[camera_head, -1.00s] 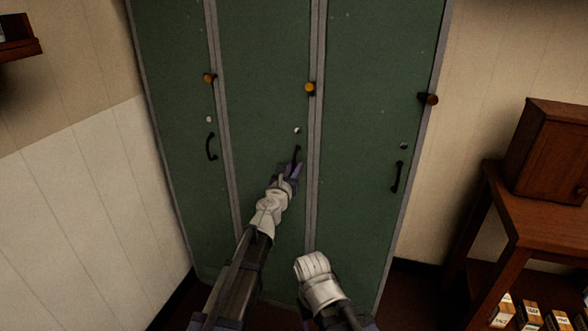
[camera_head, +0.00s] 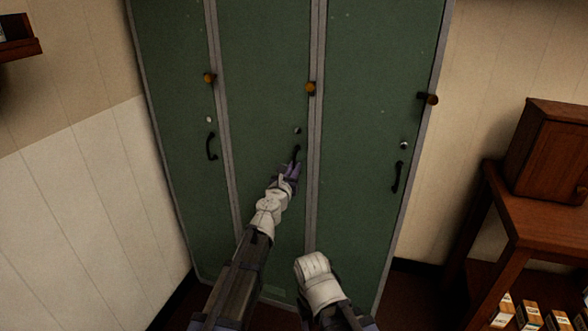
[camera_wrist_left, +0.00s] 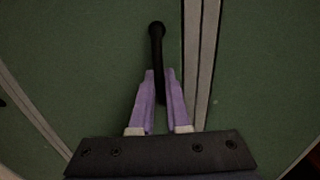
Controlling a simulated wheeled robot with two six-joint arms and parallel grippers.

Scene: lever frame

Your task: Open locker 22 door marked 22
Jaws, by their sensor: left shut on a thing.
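The middle green locker door (camera_head: 262,60) is closed, flush in its grey frame. No number can be read on any door. Its black bar handle (camera_head: 296,152) is upright near the right edge, below a round lock. My left gripper (camera_head: 292,170) is shut on the lower part of this handle. In the left wrist view, the purple fingers (camera_wrist_left: 160,85) stand on both sides of the black handle (camera_wrist_left: 156,40), whose upper end sticks out beyond them. The fingers hide the handle's lower end. My right arm shows at the bottom middle, but its gripper fingers do not.
Closed green doors stand at left (camera_head: 172,60) and right (camera_head: 375,70), each with a black handle. Brownish-yellow knobs (camera_head: 311,88) sit near the door edges. A wooden table (camera_head: 545,225) with a wooden cabinet (camera_head: 550,150) stands at right. A shelf (camera_head: 18,45) hangs upper left.

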